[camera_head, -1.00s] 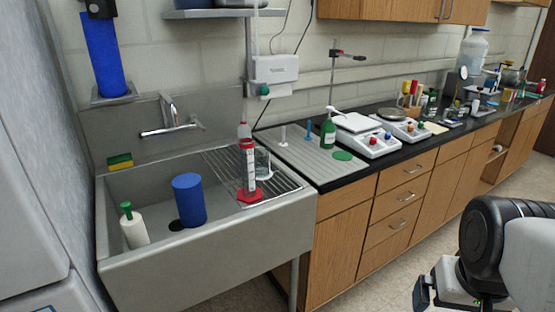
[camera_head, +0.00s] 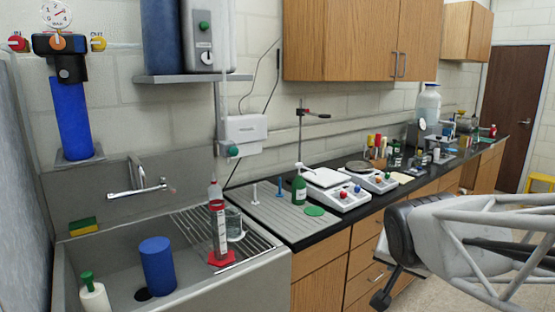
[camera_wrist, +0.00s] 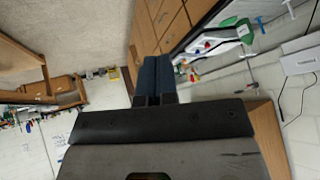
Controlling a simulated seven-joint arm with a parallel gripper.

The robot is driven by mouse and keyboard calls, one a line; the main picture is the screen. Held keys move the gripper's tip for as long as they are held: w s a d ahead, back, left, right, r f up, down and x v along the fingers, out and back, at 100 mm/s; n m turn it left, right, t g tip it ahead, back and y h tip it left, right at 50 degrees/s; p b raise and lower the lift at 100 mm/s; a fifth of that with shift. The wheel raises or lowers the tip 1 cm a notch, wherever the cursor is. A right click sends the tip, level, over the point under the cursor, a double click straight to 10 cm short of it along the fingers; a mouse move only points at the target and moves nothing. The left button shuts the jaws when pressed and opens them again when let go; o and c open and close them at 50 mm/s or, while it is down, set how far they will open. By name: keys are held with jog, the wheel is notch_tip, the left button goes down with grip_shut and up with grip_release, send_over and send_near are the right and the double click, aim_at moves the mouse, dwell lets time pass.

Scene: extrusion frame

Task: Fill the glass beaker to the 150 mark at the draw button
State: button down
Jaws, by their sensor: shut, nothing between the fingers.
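The glass beaker (camera_head: 234,224) stands on the wire drain rack at the sink's right end. It is partly hidden behind a measuring cylinder (camera_head: 219,232) with a red base; its marks and any liquid are too small to read. A green button (camera_head: 204,26) shows on the grey unit on the wall shelf, and another green knob (camera_head: 233,150) on the white wall box below. I cannot tell which is the draw button. My gripper (camera_wrist: 156,60) shows in the wrist view, shut and empty, its dark fingers together, well away from the beaker.
The sink (camera_head: 200,278) holds a blue cylinder (camera_head: 158,266) and a white bottle with a green top (camera_head: 93,294). A green bottle (camera_head: 299,189) and balances crowd the black counter. My arm fills the lower right.

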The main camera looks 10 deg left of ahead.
aim_at(235, 156)
jog(key=w+a+r+m+t+y, duration=0.25)
jog(key=w+a, duration=0.35)
jog(key=w, duration=0.3)
jog(key=w+a+r+m+t+y, duration=0.1)
jog(key=w+a+r+t+y, duration=0.15)
jog(key=w+a, duration=0.5)
jog(key=w+a+r+y, duration=0.1)
jog(key=w+a+y, duration=0.3)
jog(key=a, duration=0.4)
jog(key=w+a+r+m+y, duration=0.1)
jog(key=w+a+y, duration=0.3)
jog(key=a, duration=0.5)
jog(key=shift+w+r, duration=0.6)
jog(key=shift+w, duration=0.4)
jog(key=shift+w+a, duration=0.15)
jog(key=shift+a, duration=0.05)
jog(key=x, duration=1.3)
jog(key=shift+w+a+r, duration=0.15)
jog(key=shift+a+r, duration=0.05)
jog(key=shift+a, duration=0.05)
jog(key=shift+x, duration=0.9)
dwell(1.0)
